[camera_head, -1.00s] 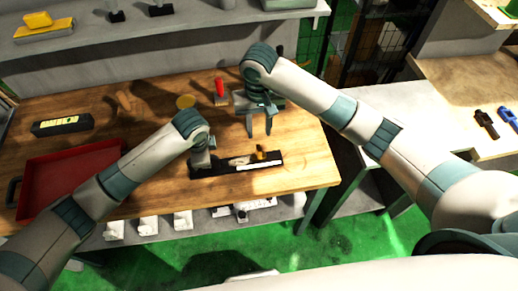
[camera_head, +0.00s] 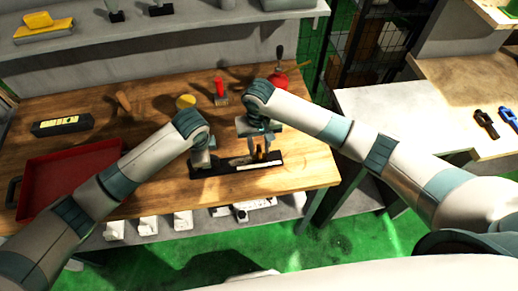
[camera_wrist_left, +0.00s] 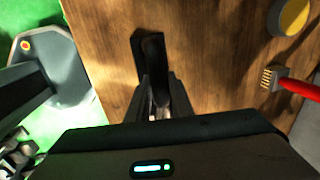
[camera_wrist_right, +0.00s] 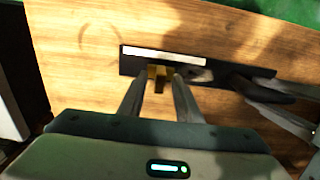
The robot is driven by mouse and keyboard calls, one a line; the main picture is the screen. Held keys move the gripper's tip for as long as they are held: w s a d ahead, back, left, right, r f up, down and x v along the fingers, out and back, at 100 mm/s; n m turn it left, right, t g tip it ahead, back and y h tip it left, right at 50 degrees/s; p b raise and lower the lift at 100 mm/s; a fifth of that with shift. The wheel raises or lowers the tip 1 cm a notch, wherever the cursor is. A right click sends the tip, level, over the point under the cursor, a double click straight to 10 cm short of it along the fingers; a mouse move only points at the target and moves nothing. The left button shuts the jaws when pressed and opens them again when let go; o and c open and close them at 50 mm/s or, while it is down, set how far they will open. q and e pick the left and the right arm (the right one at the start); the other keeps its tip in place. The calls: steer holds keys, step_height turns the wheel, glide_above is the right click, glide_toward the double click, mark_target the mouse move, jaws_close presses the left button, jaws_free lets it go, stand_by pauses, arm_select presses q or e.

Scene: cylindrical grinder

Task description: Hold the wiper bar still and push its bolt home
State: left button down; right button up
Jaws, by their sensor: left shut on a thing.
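The wiper bar (camera_head: 226,171) is a long black bar with a white strip, lying near the table's front edge. Its brass-coloured bolt (camera_head: 259,153) stands up near the right end. My left gripper (camera_head: 203,170) is shut on the bar's left part; in the left wrist view the dark bar (camera_wrist_left: 150,48) runs away between its fingers. My right gripper (camera_head: 261,146) is low over the bolt. In the right wrist view its fingers (camera_wrist_right: 163,78) are apart, with the bolt (camera_wrist_right: 157,72) showing between their tips. I cannot tell whether they touch it.
A red tray (camera_head: 60,180) lies at the left of the wooden table. Behind the bar are a red-handled brush (camera_head: 220,92) and a yellow round thing (camera_head: 186,101). A red oil can (camera_head: 279,80) stands at the back right. Bare table lies right of the bar.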

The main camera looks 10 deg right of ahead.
steer(key=shift+f, duration=0.85)
jaws_close()
steer(key=shift+d, duration=2.95)
arm_select(q)
steer(key=shift+a, duration=0.15)
arm_select(e)
jaws_free()
steer(key=shift+a, duration=0.1)
steer(key=shift+a, duration=0.1)
